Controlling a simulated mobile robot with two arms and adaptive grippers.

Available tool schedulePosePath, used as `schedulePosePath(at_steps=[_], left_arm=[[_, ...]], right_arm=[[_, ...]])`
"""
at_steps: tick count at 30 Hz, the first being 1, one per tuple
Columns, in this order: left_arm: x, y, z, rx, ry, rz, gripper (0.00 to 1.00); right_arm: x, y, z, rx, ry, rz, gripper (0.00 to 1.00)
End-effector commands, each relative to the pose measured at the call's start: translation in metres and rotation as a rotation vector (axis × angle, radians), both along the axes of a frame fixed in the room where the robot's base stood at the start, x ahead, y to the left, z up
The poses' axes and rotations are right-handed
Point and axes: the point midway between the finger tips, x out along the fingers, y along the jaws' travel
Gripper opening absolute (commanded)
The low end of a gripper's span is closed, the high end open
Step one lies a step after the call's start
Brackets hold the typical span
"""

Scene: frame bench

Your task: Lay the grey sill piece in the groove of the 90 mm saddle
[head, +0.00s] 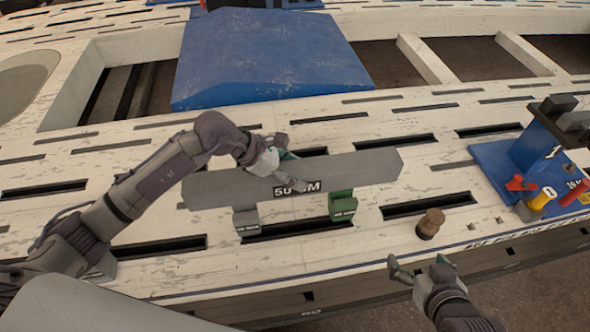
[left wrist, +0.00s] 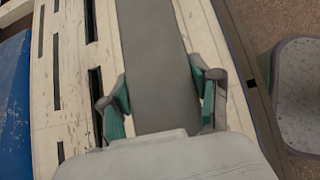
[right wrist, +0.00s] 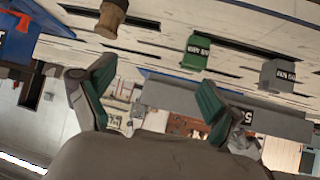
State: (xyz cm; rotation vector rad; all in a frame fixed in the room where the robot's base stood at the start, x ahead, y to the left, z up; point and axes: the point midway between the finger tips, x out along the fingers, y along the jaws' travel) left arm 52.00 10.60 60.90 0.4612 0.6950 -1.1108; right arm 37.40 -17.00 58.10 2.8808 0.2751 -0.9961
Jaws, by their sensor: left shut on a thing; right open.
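The grey sill piece (head: 350,175) is a long flat bar with a dark label reading about "50 MM". My left gripper (head: 284,172) is shut across its middle, and the left wrist view shows the fingers (left wrist: 162,100) on both its edges. A grey saddle (head: 247,222) and a green saddle (head: 343,207) stand on the bench below the bar. Their labels are too small to read surely, and the bar hides their tops in the head view. In the right wrist view the bar (right wrist: 180,97) is apart from the green saddle (right wrist: 196,52) and grey saddle (right wrist: 277,76). My right gripper (head: 419,266) is open and empty.
A brown wooden knob (head: 430,224) stands right of the green saddle. A blue station (head: 500,165) with coloured-handled tools is at the right. A large blue sloped block (head: 265,55) lies behind. The slotted white bench (head: 330,245) is clear in front of the saddles.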

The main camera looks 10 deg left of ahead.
Motion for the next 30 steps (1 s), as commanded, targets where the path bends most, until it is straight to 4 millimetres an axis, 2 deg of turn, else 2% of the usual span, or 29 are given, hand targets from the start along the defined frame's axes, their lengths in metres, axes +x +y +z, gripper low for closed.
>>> schedulePosePath(at_steps=[1,30], left_arm=[[0.002,-0.001,0.004,-0.008,-0.011,0.001,0.00],[0.002,-0.001,-0.018,-0.008,-0.010,0.001,0.00]], right_arm=[[0.003,0.001,0.002,0.004,-0.017,0.001,0.91],[0.044,0.021,0.062,0.099,-0.416,0.029,0.91]])
